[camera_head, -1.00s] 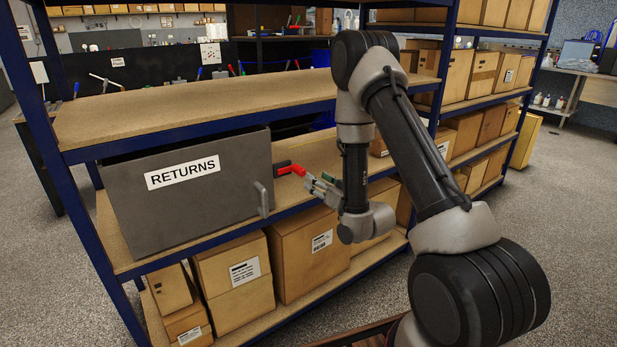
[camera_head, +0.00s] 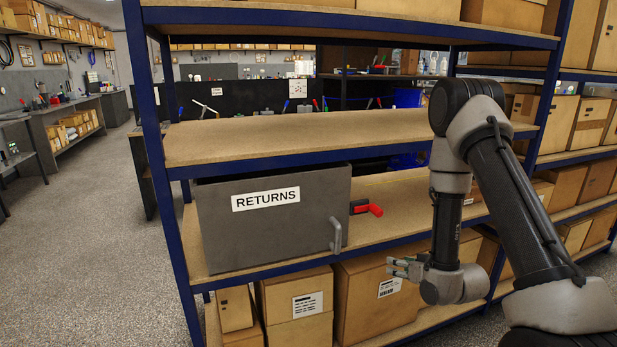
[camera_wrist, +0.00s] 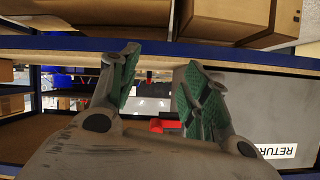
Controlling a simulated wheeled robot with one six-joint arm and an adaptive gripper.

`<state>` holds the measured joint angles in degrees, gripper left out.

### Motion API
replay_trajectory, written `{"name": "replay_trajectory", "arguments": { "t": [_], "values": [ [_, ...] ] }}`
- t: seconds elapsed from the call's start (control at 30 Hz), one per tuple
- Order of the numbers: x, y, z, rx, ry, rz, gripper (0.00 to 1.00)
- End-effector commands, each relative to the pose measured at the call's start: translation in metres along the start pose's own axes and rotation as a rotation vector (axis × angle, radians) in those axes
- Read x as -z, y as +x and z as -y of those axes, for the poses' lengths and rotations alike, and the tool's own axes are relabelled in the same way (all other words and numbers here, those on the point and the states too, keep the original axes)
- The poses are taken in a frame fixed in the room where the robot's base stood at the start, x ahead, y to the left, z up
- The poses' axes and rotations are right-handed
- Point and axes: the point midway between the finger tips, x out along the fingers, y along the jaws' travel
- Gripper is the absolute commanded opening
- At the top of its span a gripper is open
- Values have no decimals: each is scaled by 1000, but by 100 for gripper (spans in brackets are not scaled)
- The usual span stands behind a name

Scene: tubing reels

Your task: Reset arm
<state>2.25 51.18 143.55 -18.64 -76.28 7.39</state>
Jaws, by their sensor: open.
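My gripper (camera_head: 392,268) is open and empty in the head view, at the front of the shelf, below and right of the grey RETURNS box (camera_head: 215,232). The wrist view shows my two fingers (camera_wrist: 157,92) spread, with green pads and nothing between them. The box stands on the middle shelf with a metal handle (camera_head: 337,235) at its right front. A red-handled object (camera_head: 368,208) lies on the shelf just right of the box, apart from my gripper. Its red part also shows beyond the fingers in the wrist view (camera_wrist: 165,124).
The blue-framed shelf unit (camera_head: 170,200) stands close in front of my arm. Cardboard boxes (camera_head: 375,295) fill the lower shelf. More boxes stand on shelving at the right. Grey floor (camera_head: 90,240) is open at the left, with workbenches (camera_head: 70,125) behind.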

Motion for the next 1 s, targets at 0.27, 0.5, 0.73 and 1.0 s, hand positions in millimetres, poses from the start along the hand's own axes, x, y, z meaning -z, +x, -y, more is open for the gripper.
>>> {"name": "replay_trajectory", "arguments": {
  "t": [0.27,0.5,0.73,1.0],
  "values": [
    [-72,-71,-32,-177,-35,629,47],
    [-28,-192,-22,-286,2,976,47],
    [27,-304,15,-314,61,1105,47],
    [80,-395,57,-300,85,982,47]
  ]
}}
